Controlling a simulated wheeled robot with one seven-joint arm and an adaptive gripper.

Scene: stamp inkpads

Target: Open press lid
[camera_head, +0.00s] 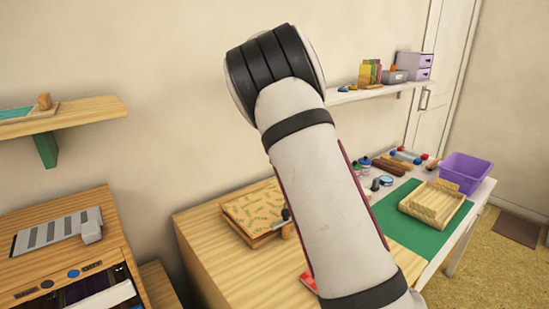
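A shallow wooden press-like box (236,229) sits near the back left of the wooden worktable, and it may be the press. Its top is a yellowish, green-patterned panel (254,208) that looks flat. A small dark knob or handle (286,214) shows at its right side, close to my arm in the picture. Whether a lid is shut or raised there cannot be made out. My white and black arm crosses the middle of the view and hides part of the table. My gripper is out of view.
A green mat (417,239) carries a slatted wooden tray (458,217). A purple bin (467,172) and small jars stand behind. A red item (308,281) lies beside my arm at the front. A cabinet (62,220) and wall shelf (75,114) are at left.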

